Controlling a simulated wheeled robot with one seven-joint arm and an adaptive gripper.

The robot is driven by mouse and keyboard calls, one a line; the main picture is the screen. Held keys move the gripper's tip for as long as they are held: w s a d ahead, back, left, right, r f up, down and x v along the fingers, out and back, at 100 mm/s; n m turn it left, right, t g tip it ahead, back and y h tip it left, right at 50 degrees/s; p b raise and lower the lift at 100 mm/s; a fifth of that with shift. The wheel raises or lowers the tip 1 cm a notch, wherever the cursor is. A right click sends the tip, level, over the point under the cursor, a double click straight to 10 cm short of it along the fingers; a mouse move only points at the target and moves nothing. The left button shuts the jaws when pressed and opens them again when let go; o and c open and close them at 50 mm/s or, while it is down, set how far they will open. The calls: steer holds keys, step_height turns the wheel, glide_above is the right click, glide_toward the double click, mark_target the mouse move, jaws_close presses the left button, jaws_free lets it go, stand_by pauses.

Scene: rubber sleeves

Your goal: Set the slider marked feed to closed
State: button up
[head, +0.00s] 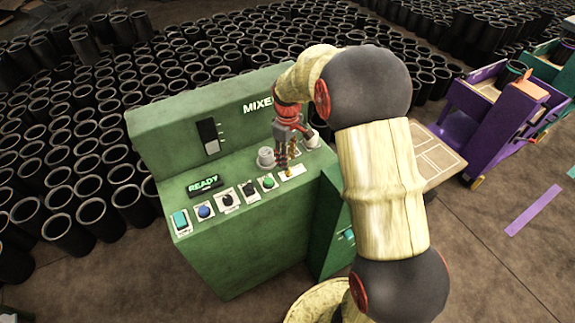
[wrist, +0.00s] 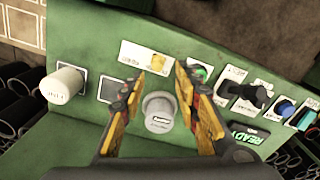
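A slider (head: 210,134) with a dark slot and a pale strip is on the upright back panel of the green mixer (head: 240,245); its marking is too small to read. It is not recognisable in the wrist view. My gripper (head: 287,158) is over the right part of the sloped control panel, to the right of and lower than the slider. In the wrist view my gripper (wrist: 161,69) has its yellow fingers apart with nothing held. A grey round knob (wrist: 158,112) shows between the fingers; I cannot tell whether they touch it.
The panel also carries a white knob (wrist: 62,85), a plate with a yellow part (wrist: 145,57), a green button (wrist: 200,72), black knobs, a blue button (head: 204,211) and a READY display (head: 204,184). Black sleeves crowd behind. A purple cart (head: 495,130) stands right.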

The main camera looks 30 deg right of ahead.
step_height(320, 180, up, 7)
steer(key=shift+f, duration=0.2)
stand_by(0.6)
steer(key=s+a+r+m+t+b, duration=0.1)
steer(key=s+a+r+t, duration=0.1)
steer(key=s, duration=0.7)
steer(key=s+a+r+m+t+b, duration=0.1)
steer(key=s+a+r+m+b, duration=0.1)
steer(key=s+a+r, duration=0.3)
steer(key=s+a+r+m+t+b, duration=0.1)
steer(key=s+a, duration=0.4)
steer(key=s, duration=0.8)
steer(key=shift+s+r+m+t+b, duration=0.15)
steer(key=shift+r+m+t+b, duration=0.3)
steer(key=shift+r+t, duration=0.65)
